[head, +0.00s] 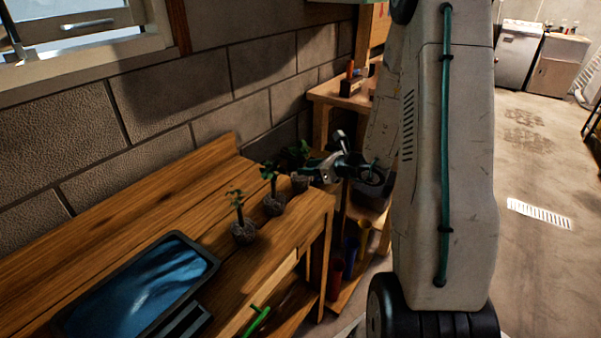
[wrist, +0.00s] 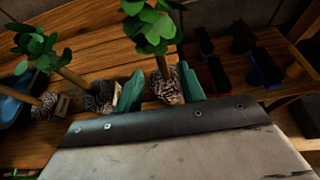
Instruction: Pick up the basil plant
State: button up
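Several small potted plants, three in the head view, stand in a row on the wooden bench: a near one (head: 243,232), a middle one (head: 273,204) and a far one (head: 300,182) by the bench's right end. They look alike, and I cannot tell by label which is the basil. My gripper (head: 318,172) is at the far plant. In the wrist view, the green fingers of my gripper (wrist: 162,88) stand apart on either side of that plant's speckled root ball (wrist: 166,86), with its leaves (wrist: 153,25) above. Firm contact on both sides does not show.
A dark tray with blue contents (head: 145,290) lies on the bench (head: 60,265) at the near left. The two other plants stand close on the left in the wrist view. A lower shelf unit (head: 340,95) with tools stands beyond. Open floor (head: 540,180) lies at right.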

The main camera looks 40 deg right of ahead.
aim_at(300, 165)
jog(key=x, duration=0.4)
jog(key=shift+w+d+f, duration=0.15)
jog(key=shift+w+f, duration=0.05)
jog(key=shift+f, duration=0.05)
grip_shut()
